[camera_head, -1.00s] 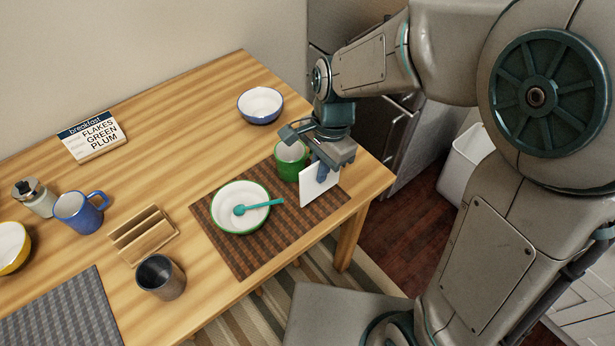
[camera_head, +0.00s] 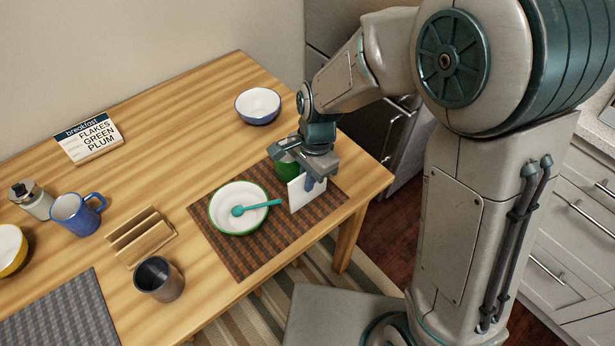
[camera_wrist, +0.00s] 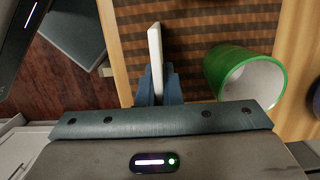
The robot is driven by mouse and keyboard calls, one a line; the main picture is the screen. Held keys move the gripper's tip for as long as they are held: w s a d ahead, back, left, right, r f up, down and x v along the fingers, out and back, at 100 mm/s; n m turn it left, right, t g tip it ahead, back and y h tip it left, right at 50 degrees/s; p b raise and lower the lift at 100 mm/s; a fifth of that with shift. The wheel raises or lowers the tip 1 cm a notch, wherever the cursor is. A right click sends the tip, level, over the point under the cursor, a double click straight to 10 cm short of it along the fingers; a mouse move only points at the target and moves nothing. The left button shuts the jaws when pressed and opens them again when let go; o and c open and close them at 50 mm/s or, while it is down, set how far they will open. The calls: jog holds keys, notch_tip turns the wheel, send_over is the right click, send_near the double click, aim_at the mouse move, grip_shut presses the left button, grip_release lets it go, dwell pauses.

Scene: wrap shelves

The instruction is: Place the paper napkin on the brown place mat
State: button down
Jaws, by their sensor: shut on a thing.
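The paper napkin (camera_head: 305,193) is a white square held upright on edge; it also shows edge-on in the wrist view (camera_wrist: 155,60). My gripper (camera_head: 312,182) is shut on it, over the right part of the brown place mat (camera_head: 245,262). In the wrist view my gripper's blue fingers (camera_wrist: 158,88) pinch the napkin. The napkin's lower edge is close to the mat; I cannot tell whether it touches. The mat carries a green-rimmed white bowl (camera_head: 227,216) with a teal spoon (camera_head: 255,207), and a green cup (camera_head: 285,168) partly hidden behind my gripper.
A blue bowl (camera_head: 258,107) stands behind the mat. A wooden holder (camera_head: 140,237), dark cup (camera_head: 159,281), blue mug (camera_head: 78,214), yellow bowl (camera_head: 10,250), grey mat (camera_head: 60,312) and breakfast sign (camera_head: 90,138) lie to the left. The table's right edge is near my gripper.

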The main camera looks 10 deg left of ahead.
jog(key=c, duration=1.6)
grip_release()
jog(key=r, duration=0.4)
jog(key=w+r+p, duration=0.1)
jog(key=r, duration=0.3)
jog(key=d+r, duration=0.1)
jog(key=r, duration=0.3)
jog(key=shift+w+d+r, duration=0.1)
jog(key=shift+w, duration=0.1)
jog(key=s+d+r+n+t, duration=0.1)
jog(key=s+d+n, duration=0.3)
jog(key=d, duration=0.7)
jog(key=s+d+r+n+t+h, duration=0.1)
jog(key=s+d+n+t, duration=0.2)
jog(key=d, duration=0.7)
jog(key=shift+s+d+n, duration=0.4)
jog(key=shift+s, duration=0.5)
jog(key=shift+w+p+v, duration=0.25)
jog(key=shift+p+v, duration=0.75)
jog(key=shift+p, duration=0.1)
